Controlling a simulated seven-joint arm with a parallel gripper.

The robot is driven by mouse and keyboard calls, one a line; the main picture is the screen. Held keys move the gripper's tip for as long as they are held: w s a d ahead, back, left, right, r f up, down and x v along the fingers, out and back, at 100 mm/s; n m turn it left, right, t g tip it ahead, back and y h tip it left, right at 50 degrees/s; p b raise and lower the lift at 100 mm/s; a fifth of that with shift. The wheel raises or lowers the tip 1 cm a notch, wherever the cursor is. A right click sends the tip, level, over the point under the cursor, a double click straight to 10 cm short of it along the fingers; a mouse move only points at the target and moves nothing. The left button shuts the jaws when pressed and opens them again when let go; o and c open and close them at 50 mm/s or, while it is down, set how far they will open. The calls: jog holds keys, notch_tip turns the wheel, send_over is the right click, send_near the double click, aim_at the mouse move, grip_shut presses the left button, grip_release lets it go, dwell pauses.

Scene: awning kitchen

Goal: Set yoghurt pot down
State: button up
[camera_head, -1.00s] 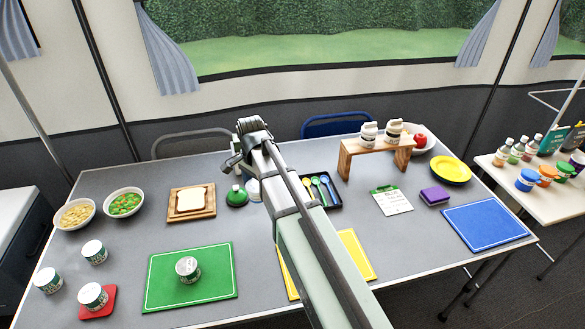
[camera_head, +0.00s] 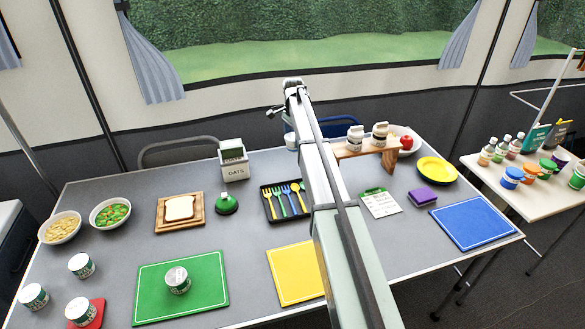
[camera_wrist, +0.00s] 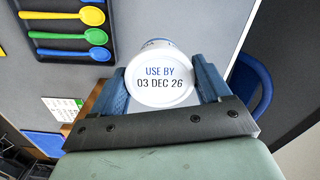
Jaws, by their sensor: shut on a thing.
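My gripper (camera_wrist: 161,72) is shut on a white yoghurt pot (camera_wrist: 161,85) in the wrist view. The pot's flat lid faces the camera and reads "USE BY 03 DEC 26". In the head view my arm hides the gripper and most of the pot; a small white and blue part (camera_head: 290,140) shows left of the arm, near the table's back edge. I cannot tell whether the pot touches the grey table (camera_head: 235,235). Other white pots stand at the left, one on a green mat (camera_head: 205,297) and one on a red mat (camera_head: 97,323).
The cutlery tray (camera_head: 268,207) lies near the arm and also shows in the wrist view (camera_wrist: 45,57). A wooden riser (camera_head: 390,157) with two white jars stands right of the arm. The oats box (camera_head: 234,172) stands left. A yellow mat (camera_head: 290,275) lies in front.

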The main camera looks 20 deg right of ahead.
jog(key=shift+w+d, duration=0.1)
jog(key=shift+w, duration=0.65)
jog(key=shift+f+m, duration=0.4)
jog(key=shift+f, duration=0.1)
notch_tip(320, 180, down, 9)
jog(key=shift+r, duration=0.1)
jog(key=shift+f, duration=0.2)
jog(key=o, duration=1.1)
notch_tip(320, 180, up, 12)
jog(key=shift+r, duration=0.15)
